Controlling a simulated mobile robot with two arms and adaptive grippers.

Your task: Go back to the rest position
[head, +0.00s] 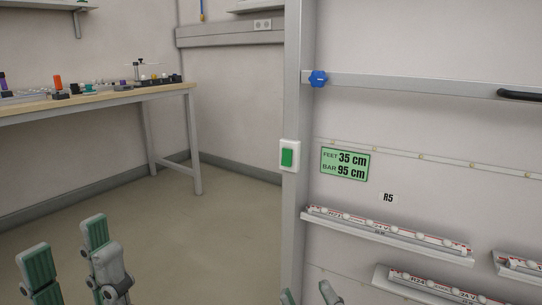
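My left gripper (68,250) shows at the bottom left of the head view. Its two green-padded fingers point up and stand apart, with nothing between them. My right gripper (308,295) shows only by its fingertips at the bottom edge, right of the middle. The tips are apart and I see nothing between them; the rest of it is out of frame. Both grippers appear clear of the furniture.
A workbench (150,93) with small parts stands at the left back. A pale panel with a grey post (292,105), a green switch (287,157), a blue knob (318,78), a green sign (345,164) and narrow ledges (385,240) fills the right. Open floor (165,235) lies between.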

